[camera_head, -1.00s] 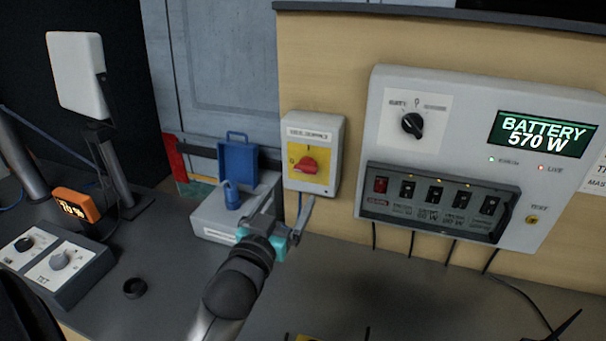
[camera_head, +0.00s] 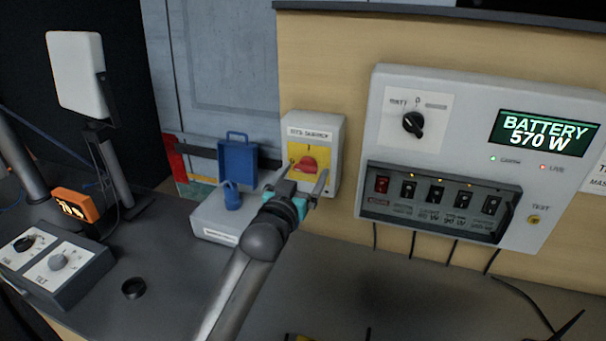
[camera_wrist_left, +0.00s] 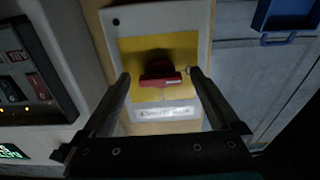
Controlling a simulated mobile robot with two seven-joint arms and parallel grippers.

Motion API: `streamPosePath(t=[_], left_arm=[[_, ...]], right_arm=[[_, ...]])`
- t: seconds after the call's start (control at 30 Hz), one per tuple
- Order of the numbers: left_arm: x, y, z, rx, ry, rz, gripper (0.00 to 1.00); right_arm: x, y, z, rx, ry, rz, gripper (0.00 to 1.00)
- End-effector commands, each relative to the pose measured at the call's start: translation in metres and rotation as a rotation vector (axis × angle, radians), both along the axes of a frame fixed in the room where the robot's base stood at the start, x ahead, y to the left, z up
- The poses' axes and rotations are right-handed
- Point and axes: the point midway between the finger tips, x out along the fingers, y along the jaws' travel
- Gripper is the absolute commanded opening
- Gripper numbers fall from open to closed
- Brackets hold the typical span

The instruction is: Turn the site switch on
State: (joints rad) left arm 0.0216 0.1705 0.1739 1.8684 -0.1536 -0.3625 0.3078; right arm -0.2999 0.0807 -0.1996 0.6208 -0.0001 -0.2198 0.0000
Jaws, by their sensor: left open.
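The site switch (camera_head: 312,132) is a small light-grey box on the wooden panel, with a yellow plate and a red rotary knob (camera_head: 308,165). The knob's grip lies roughly crosswise; the small marks beside it are hard to read. My left gripper (camera_head: 305,180) is open in front of the lower part of the box, its fingers pointing at the knob. In the left wrist view the red knob (camera_wrist_left: 160,78) sits between the two open fingertips. No contact with the knob is visible. My right gripper is not in view.
To the right is a large panel (camera_head: 465,90) with a black selector, a row of breakers and a display reading "BATTERY 570 W". A control box (camera_head: 75,280) sits at lower left.

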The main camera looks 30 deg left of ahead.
Motion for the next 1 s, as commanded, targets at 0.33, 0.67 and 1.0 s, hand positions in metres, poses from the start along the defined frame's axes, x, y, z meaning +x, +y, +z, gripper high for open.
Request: streamPosePath(t=[0.33, 0.67, 1.0], left_arm=[[-0.0003, 0.0000, 0.0002, 0.000, 0.000, 0.000, 0.69], [-0.0004, -0.0001, 0.0002, 0.000, 0.000, 0.000, 0.31], [-0.0004, -0.0002, 0.0002, 0.005, 0.001, 0.000, 0.10]], right_arm=[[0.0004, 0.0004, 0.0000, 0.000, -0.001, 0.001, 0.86], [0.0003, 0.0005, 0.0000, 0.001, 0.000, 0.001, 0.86], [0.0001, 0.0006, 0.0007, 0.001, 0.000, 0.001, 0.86]])
